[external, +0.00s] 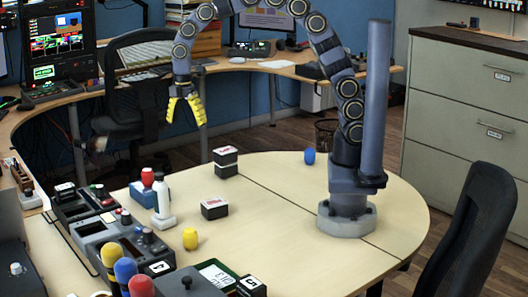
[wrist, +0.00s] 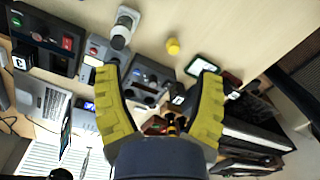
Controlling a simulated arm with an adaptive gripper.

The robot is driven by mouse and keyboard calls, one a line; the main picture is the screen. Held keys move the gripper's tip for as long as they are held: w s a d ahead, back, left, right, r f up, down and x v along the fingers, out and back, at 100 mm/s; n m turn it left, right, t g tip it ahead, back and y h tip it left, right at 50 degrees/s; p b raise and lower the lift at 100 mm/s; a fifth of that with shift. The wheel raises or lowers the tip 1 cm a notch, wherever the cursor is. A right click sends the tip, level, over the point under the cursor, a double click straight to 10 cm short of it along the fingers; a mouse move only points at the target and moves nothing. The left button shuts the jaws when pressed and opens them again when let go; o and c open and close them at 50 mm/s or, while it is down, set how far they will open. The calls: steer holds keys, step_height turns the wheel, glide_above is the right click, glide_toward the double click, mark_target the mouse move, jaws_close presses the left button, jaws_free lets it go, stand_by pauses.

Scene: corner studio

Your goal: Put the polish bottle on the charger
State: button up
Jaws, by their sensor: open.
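A slim white bottle (external: 161,194), which looks like the polish bottle, stands upright on the left part of the table. A pale grey block (external: 163,222) is at its foot; I cannot tell whether the bottle stands on it or behind it. In the wrist view the bottle (wrist: 119,38) is near the top, left of centre. I cannot tell for sure which thing is the charger; the pale block may be it. My gripper (external: 187,122) is open and empty, high above the table's far side and apart from everything. Its yellow fingers (wrist: 158,70) are spread in the wrist view.
A dark console (external: 125,240) with knobs runs along the left edge. A small yellow object (external: 190,239), a black box (external: 214,209), stacked boxes (external: 225,162) and a blue object (external: 310,156) stand on the table. Colourful-topped microphones (external: 125,270) are in front.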

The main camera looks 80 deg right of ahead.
steer(key=s+d+r+m, duration=0.1)
steer(key=s+m, duration=0.6)
steer(key=s, duration=0.7)
steer(key=s+d+r+m+g, duration=0.1)
steer(key=s+d+m, duration=0.3)
steer(key=s, duration=1.1)
steer(key=r+m, duration=0.1)
steer(key=m, duration=0.2)
steer(key=shift+s, duration=0.15)
